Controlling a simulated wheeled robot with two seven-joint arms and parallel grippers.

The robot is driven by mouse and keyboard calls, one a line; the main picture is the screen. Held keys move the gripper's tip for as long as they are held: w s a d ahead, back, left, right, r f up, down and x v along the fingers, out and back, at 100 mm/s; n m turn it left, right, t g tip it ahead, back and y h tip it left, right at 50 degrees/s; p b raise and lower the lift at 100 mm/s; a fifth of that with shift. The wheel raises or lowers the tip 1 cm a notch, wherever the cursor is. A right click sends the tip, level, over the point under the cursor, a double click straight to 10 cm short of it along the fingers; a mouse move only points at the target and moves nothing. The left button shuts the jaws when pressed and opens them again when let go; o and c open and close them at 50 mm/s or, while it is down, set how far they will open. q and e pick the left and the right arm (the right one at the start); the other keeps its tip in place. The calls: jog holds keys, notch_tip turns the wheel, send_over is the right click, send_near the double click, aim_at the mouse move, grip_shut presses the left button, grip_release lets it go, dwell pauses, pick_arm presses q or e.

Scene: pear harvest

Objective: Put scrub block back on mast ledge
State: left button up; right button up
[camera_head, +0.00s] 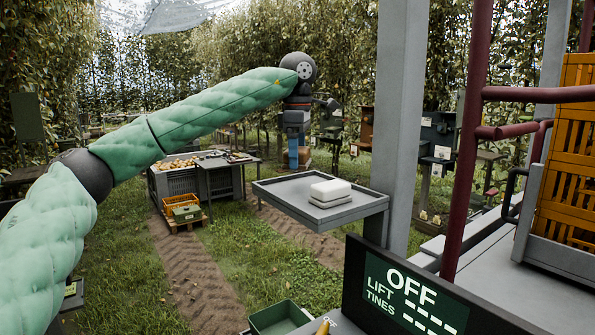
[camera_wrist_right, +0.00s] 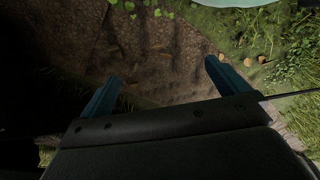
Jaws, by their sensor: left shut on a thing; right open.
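The mast ledge (camera_head: 275,188) is a grey, shallow-rimmed tray on the grey mast (camera_head: 400,110). A rounded white block (camera_head: 330,191) with a lower layer lies on it. My left gripper (camera_head: 294,155) points down beyond the ledge's far edge, its blue fingers shut. A small brownish thing (camera_head: 304,157) shows beside the fingertips. It looks like the scrub block in the grip, but it is small and partly hidden. My right gripper (camera_wrist_right: 162,72) shows in the right wrist view, with its two blue fingers apart and nothing between them, over brown soil.
A dark display panel (camera_head: 415,293) reading OFF stands at the front right. A dark red rail (camera_head: 466,140) and an orange crate (camera_head: 568,150) are at right. A green bin (camera_head: 278,318) is below the ledge. A table and an orange crate stand behind on grass.

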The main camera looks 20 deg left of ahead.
aim_at(298, 187)
pick_arm(q)
jog(key=shift+w+f, duration=0.25)
jog(key=shift+f, duration=0.25)
jog(key=shift+w+f, duration=0.2)
jog(key=shift+f, duration=0.25)
jog(key=shift+s+f+p, duration=0.3)
jog(key=shift+f+p, duration=0.1)
jog(key=shift+p, duration=0.05)
jog(key=shift+f+p, duration=0.4)
jog(key=shift+f, duration=0.55)
jog(key=shift+w+f, duration=0.2)
jog(key=shift+f, duration=0.35)
jog(key=shift+s+r, duration=0.1)
jog(key=shift+s, duration=0.05)
pick_arm(e)
jog(key=f, duration=0.1)
jog(key=s+d+f, duration=0.1)
jog(key=f, duration=0.3)
jog(key=shift+s+d, duration=0.15)
jog(key=shift+d, duration=0.1)
jog(key=shift+r, duration=0.1)
pick_arm(q)
jog(key=o, duration=0.9)
pick_arm(e)
jog(key=shift+r, duration=0.15)
